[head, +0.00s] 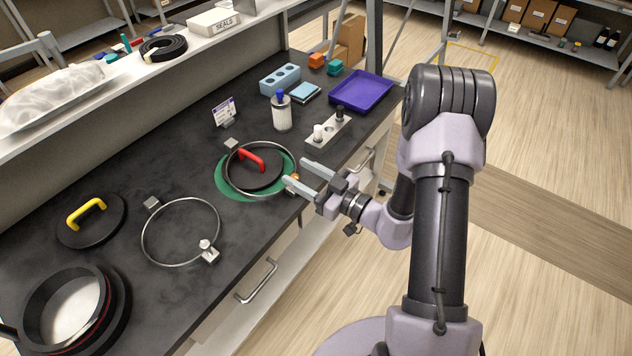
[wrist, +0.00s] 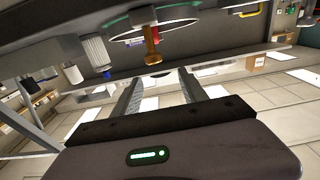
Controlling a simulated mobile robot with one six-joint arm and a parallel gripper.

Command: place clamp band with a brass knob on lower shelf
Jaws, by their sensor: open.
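The clamp band with a brass knob (head: 225,172) is a thin metal ring lying around a black lid with a red handle (head: 251,158), on a green disc (head: 222,187) on the dark bench. Its brass knob (head: 295,177) is at the ring's right side and also shows in the wrist view (wrist: 152,52). My gripper (head: 297,172) is open and empty at the bench's front edge, its fingertips close to the knob. In the wrist view the knob appears beyond the open fingers (wrist: 160,78). I cannot tell whether they touch it.
A second clamp band with a silvery knob (head: 143,232) lies to the left, near a yellow-handled lid (head: 100,235) and a round black port (head: 30,305). A white bottle (head: 282,117), a holder plate (head: 318,142) and a purple tray (head: 360,90) stand behind. A raised shelf (head: 130,75) runs along the back.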

